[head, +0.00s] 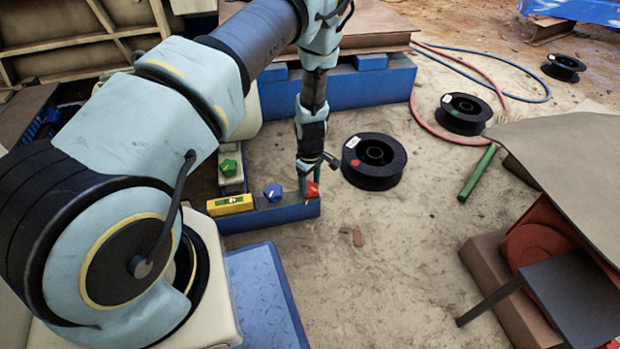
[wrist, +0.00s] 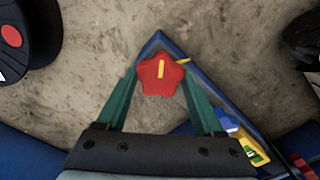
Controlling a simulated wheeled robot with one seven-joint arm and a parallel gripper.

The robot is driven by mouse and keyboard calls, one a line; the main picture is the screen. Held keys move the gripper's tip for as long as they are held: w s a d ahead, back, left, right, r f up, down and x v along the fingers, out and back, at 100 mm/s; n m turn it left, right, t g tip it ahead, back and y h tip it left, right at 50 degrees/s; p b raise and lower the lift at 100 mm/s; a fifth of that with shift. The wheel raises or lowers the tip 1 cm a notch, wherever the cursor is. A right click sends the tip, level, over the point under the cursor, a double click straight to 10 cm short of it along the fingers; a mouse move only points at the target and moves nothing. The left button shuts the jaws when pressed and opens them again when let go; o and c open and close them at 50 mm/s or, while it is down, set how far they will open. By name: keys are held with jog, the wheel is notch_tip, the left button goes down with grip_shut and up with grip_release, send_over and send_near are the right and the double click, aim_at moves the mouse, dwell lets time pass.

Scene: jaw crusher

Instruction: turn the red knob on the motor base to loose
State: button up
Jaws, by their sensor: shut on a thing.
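The red knob (head: 312,190) sits at the right end of the blue motor base (head: 270,217). In the wrist view the red knob (wrist: 160,76) is star-shaped with a yellow line on top, pointing roughly up the picture. A small yellow mark on the base shows just right of it. My gripper (head: 311,182) points down over the knob. In the wrist view the green fingers of my gripper (wrist: 158,84) are on either side of the knob and shut on it. The fingertips are partly hidden by the knob.
A blue knob (head: 273,192), a green knob (head: 228,167) and a yellow spirit level (head: 231,204) are close left of the red knob. A black cable reel (head: 374,161) stands to the right. Open dirt (head: 380,270) lies in front. An orange machine (head: 545,250) is at the right.

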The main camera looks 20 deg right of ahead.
aim_at(310, 187)
jog(key=n+p, duration=0.2)
jog(key=n, duration=0.1)
jog(key=shift+r+n, duration=0.15)
jog(key=shift+n, duration=0.15)
jog(key=shift+n+p, duration=0.7)
jog(key=shift+n, duration=1.2)
jog(key=o, duration=1.4)
notch_tip(310, 187, up, 10)
jog(key=p, duration=0.3)
jog(key=shift+r, duration=0.25)
